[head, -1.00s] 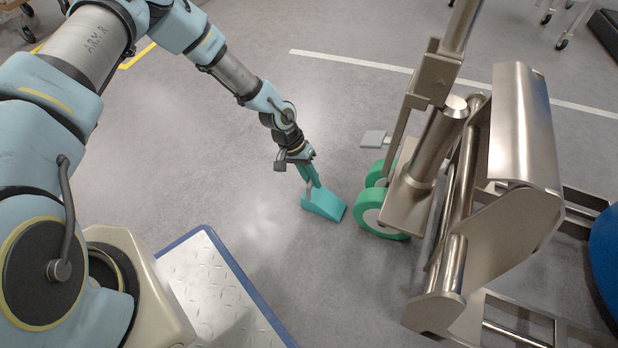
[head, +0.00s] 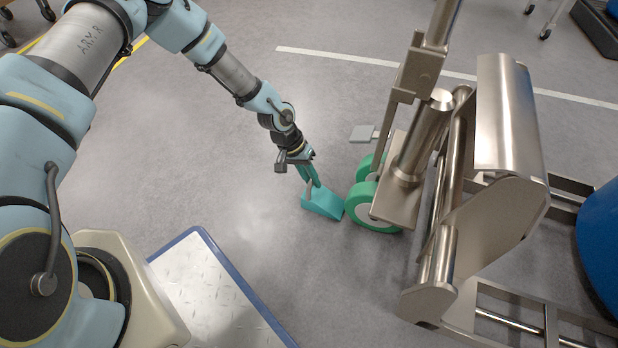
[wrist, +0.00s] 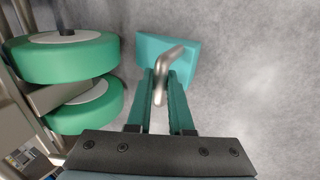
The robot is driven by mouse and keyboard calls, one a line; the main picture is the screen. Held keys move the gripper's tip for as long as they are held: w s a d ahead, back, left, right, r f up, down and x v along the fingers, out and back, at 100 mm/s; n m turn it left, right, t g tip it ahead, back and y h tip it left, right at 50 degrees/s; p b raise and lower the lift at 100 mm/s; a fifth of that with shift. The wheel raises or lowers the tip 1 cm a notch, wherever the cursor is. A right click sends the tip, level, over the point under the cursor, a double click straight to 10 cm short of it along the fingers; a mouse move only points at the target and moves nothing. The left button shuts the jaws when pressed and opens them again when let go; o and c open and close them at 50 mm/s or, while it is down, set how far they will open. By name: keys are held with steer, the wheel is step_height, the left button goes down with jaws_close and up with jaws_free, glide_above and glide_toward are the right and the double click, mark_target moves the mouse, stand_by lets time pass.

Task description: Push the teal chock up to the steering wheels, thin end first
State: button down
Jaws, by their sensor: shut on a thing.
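The teal chock (head: 322,204) lies on the floor just left of the green-rimmed steering wheels, a nearer one (head: 372,210) and a farther one (head: 364,170). Its right end, which looks like the thin one, points at the nearer wheel. The gap is very small; I cannot tell whether they touch. In the wrist view, the chock (wrist: 150,55) sits right of the two wheels (wrist: 65,57). My gripper (head: 310,184) is shut on the chock's bent metal handle (wrist: 166,76), with the fingers on either side of it.
The steel truck (head: 510,120) above the wheels fills the right side, with a blue rounded thing (head: 600,240) beyond it. A small grey pedal-like plate (head: 362,133) juts out behind the wheels. Open grey floor lies left of and behind the chock.

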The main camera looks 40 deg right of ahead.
steer(key=shift+s+f, duration=0.2)
steer(key=shift+f, duration=0.05)
stand_by(0.4)
steer(key=c, duration=0.7)
jaws_free()
steer(key=shift+c, duration=0.2)
steer(key=p+v, duration=0.4)
steer(key=v, duration=0.6)
steer(key=shift+r, duration=0.35)
steer(key=shift+w, duration=0.2)
